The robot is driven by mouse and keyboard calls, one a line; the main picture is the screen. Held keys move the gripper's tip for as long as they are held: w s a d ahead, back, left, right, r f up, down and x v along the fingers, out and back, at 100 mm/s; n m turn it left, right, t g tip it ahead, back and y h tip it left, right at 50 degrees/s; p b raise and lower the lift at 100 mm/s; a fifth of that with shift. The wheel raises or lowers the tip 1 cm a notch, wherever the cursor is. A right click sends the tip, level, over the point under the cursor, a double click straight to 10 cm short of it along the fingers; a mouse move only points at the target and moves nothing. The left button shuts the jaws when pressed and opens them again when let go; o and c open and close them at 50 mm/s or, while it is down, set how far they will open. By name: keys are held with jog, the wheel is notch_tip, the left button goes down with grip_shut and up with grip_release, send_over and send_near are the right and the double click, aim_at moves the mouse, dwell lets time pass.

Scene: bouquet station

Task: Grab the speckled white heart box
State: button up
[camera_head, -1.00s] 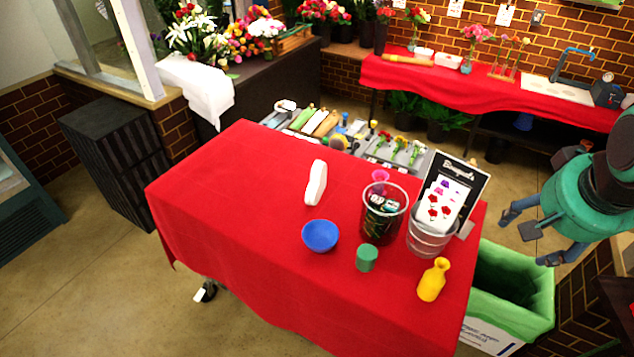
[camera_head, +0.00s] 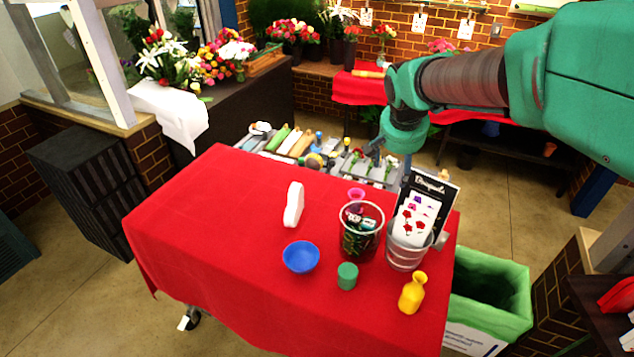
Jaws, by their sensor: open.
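A white box (camera_head: 293,204) stands on its narrow edge on the red-covered table (camera_head: 215,215), left of the table's middle. It shows nearly edge-on, so its heart outline and any speckles cannot be made out. My gripper (camera_head: 388,156) is open and empty. The arm reaches in from the right edge.
The table's left part is clear.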

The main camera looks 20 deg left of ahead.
jog(key=w+a+f+p, duration=0.15)
jog(key=a+f, duration=0.25)
jog(key=a, duration=0.5)
jog(key=w+a+f, duration=0.3)
jog(key=a+f, duration=0.1)
jog(key=a, duration=0.4)
jog(key=n+p, duration=0.1)
jog(key=p, duration=0.1)
send_near(297, 190)
jog(key=shift+x, duration=1.05)
jog(key=shift+w+r, duration=0.1)
jog(key=shift+w, duration=0.05)
jog(key=shift+x, duration=4.3)
jog(key=shift+a, duration=0.15)
jog(key=shift+s+x, duration=0.15)
jog(key=shift+x, duration=1.15)
jog(key=shift+s+x, duration=0.15)
jog(key=shift+x, duration=1.1)
jog(key=c, duration=1.4)
